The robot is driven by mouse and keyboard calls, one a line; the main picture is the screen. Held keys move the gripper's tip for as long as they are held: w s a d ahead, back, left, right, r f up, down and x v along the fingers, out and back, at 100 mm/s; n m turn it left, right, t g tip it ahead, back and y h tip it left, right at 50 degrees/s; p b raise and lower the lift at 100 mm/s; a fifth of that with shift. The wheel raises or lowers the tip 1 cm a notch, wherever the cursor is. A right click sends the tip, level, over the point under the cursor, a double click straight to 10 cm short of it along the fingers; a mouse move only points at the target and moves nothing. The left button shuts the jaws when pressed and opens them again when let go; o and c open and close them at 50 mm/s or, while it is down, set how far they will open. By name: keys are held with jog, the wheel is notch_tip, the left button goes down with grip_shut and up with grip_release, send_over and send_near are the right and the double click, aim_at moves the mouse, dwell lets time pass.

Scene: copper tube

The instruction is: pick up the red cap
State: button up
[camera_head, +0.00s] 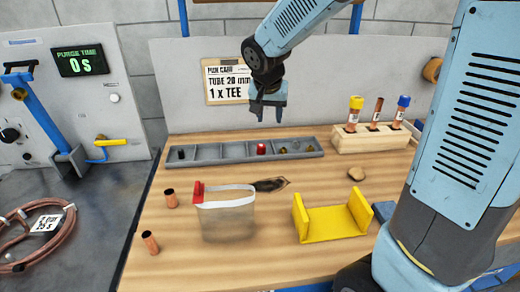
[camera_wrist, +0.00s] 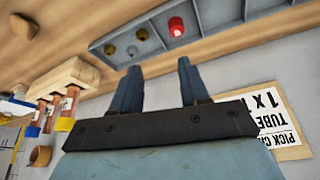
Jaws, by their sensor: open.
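The red cap (camera_head: 261,149) sits in a compartment of the long grey tray (camera_head: 230,161) at the back of the workbench. It also shows in the wrist view as a small red cylinder (camera_wrist: 176,27) near the top, in the tray. My gripper (camera_head: 268,112) hangs above and behind the tray, near the back panel, apart from the cap. In the wrist view my gripper (camera_wrist: 157,68) has its two dark fingers spread, with nothing between them. Small brass fittings (camera_head: 283,150) lie in compartments to the right of the cap, and a black piece (camera_head: 181,154) lies at the left end.
A wooden block (camera_head: 370,138) with several capped tubes stands right of the tray. In front are a clear bag with a red clip (camera_head: 228,215), a yellow cradle (camera_head: 332,219) and copper tube pieces (camera_head: 150,241). A notice (camera_head: 226,95) hangs behind my gripper.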

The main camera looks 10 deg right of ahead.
aim_at(261, 145)
jog(key=a+x, duration=0.1)
jog(key=x, duration=0.4)
jog(key=w+a+x, duration=0.1)
jog(key=x, duration=0.5)
jog(key=a+x, duration=0.1)
jog(key=x, duration=0.4)
jog(key=shift+w+a+f, duration=0.15)
jog(key=shift+w+f, duration=0.15)
jog(key=shift+f, duration=0.05)
jog(key=c, duration=0.8)
jog(key=shift+r, duration=0.2)
